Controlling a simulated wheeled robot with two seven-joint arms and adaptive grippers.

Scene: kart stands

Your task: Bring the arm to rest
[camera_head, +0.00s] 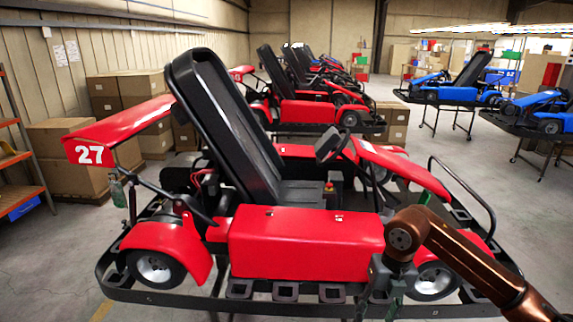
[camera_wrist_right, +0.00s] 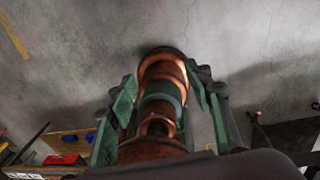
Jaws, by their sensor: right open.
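My right arm comes in from the right in the head view, and its bronze link (camera_head: 455,250) bends down at a joint in front of the nearest red kart (camera_head: 305,240). My right gripper (camera_head: 381,302) hangs below that joint, in front of the kart's side near its front wheel; its lower end is cut off by the picture edge. In the right wrist view the green fingers of my right gripper (camera_wrist_right: 162,88) stand apart. A copper-coloured cylindrical part shows between them; I cannot tell whether it touches them. My left gripper is not in view.
The kart's black stand frame (camera_head: 150,297) runs close by my right gripper. More red karts (camera_head: 310,108) stand behind, blue karts (camera_head: 455,92) at the right. Cardboard boxes (camera_head: 75,155) and an orange-framed shelf (camera_head: 22,140) are at the left. Grey floor is open at right.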

